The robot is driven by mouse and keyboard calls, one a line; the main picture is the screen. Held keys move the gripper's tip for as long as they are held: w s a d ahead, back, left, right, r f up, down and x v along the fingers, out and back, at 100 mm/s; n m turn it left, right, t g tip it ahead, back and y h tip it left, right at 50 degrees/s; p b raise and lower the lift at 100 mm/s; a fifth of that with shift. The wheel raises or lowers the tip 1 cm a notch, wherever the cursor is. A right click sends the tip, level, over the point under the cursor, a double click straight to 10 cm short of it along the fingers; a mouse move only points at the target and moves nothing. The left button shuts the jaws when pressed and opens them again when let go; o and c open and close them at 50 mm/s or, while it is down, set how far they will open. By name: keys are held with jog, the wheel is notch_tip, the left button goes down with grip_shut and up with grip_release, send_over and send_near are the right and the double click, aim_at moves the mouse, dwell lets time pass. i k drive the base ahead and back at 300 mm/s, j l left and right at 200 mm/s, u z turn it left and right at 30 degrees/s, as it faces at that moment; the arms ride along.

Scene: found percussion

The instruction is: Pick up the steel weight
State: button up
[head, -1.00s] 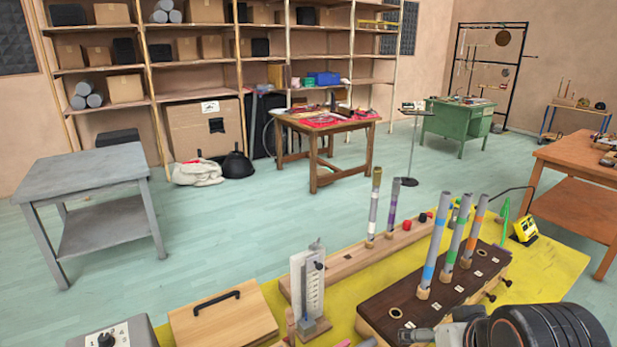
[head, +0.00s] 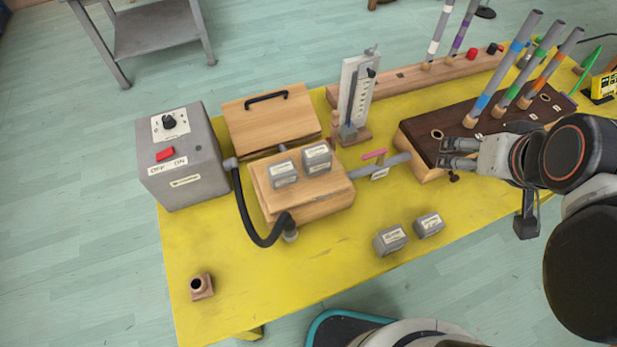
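Grey labelled steel weights show in the head view. Two stand on the wooden bellows box: a left one (head: 284,174) and a right one (head: 317,157). Two more rest on the yellow tabletop: a left one (head: 390,240) and a right one (head: 429,225) close beside it. The labels are too small to read. My gripper (head: 455,152) is at the right, above and behind the two tabletop weights, over the dark wooden pipe chest. Its two fingers point left and are apart, with nothing between them.
The yellow table (head: 290,290) has free room at its front. A grey switch box (head: 182,155) stands left, with a black hose (head: 246,215) running to the wooden box (head: 305,205). A gauge stand (head: 355,95) and coloured pipes (head: 512,68) rise behind. A small wooden block (head: 202,287) sits front left.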

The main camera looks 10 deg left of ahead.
aim_at(283, 172)
jog(key=u, duration=1.4)
jog(key=k+j+z, duration=0.1)
jog(key=z, duration=0.3)
jog(key=k+j+z, duration=0.15)
jog(key=z, duration=0.25)
jog(key=k+j+z, duration=0.1)
jog(key=z, duration=0.25)
jog(key=k+j+z, duration=0.1)
jog(key=z, duration=0.3)
jog(key=k+z, duration=0.2)
jog(key=k, duration=0.45)
jog(key=k+l+z, duration=0.15)
jog(key=k, duration=0.5)
